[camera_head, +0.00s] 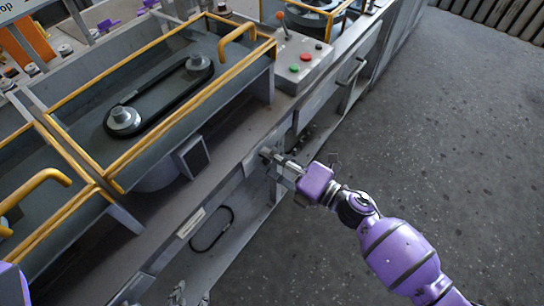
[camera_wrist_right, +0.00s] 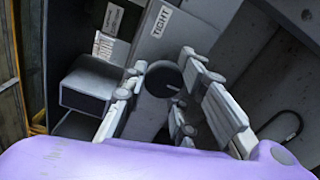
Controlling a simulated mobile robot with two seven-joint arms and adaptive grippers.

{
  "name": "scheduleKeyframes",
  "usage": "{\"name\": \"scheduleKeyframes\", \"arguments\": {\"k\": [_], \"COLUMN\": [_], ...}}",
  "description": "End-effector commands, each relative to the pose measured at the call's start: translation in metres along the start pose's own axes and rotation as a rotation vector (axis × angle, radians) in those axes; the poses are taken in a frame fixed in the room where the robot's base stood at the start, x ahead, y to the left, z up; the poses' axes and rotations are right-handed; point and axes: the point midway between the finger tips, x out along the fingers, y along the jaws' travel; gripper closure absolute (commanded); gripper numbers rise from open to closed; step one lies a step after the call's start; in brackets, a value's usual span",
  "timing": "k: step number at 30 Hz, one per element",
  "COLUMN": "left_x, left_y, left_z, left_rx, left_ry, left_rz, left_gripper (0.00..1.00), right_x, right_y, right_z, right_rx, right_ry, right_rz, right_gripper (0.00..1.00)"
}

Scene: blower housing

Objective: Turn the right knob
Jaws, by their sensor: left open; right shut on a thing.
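The right knob (camera_wrist_right: 165,79) is a dark round knob with a pale pointer line, below a label that seems to read RIGHT (camera_wrist_right: 164,20) in the right wrist view. In the head view the knob (camera_head: 265,153) is small on the front of the machine. My right gripper (camera_wrist_right: 164,86) is shut on the knob, with fingers on both sides of it. In the head view my right gripper (camera_head: 277,160) reaches the front panel from the right. Only the fingertips of my left gripper (camera_head: 190,294) show at the bottom edge; they are apart and empty.
The machine has yellow-railed guards over a belt on two pulleys (camera_head: 160,95). A control box (camera_head: 302,62) with red and green buttons stands at its front edge. Open floor (camera_head: 440,130) lies to the right.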

Motion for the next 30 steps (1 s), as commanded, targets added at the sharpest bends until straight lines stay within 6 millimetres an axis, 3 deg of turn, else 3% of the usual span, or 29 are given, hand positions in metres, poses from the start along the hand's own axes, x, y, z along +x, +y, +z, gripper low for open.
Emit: {"name": "scheduleKeyframes", "arguments": {"k": [1, 13, 14, 17, 30], "left_x": [-0.0009, 0.0004, 0.0008, 0.0024, 0.0007], "left_y": [-0.0001, 0.0005, 0.0006, 0.0011, 0.0005], "left_z": [-0.0004, -0.0021, -0.0028, -0.0059, -0.0021], "left_rx": [0.0, 0.001, 0.001, 0.002, 0.003], "left_ry": [0.0, 0.002, 0.003, 0.008, 0.002], "left_rz": [0.0, 0.001, 0.002, 0.003, 0.003], "left_gripper": [0.6, 0.6, 0.6, 0.6, 0.6], "right_x": [0.003, 0.0031, 0.0031, 0.0031, -0.0009], "right_y": [0.0093, 0.0092, 0.0092, 0.009, 0.0031], "right_z": [0.0014, 0.0024, 0.0025, 0.0027, 0.0016], "right_rx": [0.002, 0.008, 0.008, 0.007, 0.009], "right_ry": [0.003, 0.002, 0.001, 0.001, -0.001], "right_rz": [0.017, 0.017, 0.017, 0.016, 0.005], "right_gripper": [1.0, 1.0, 0.73, 0.6, 0.6]}}
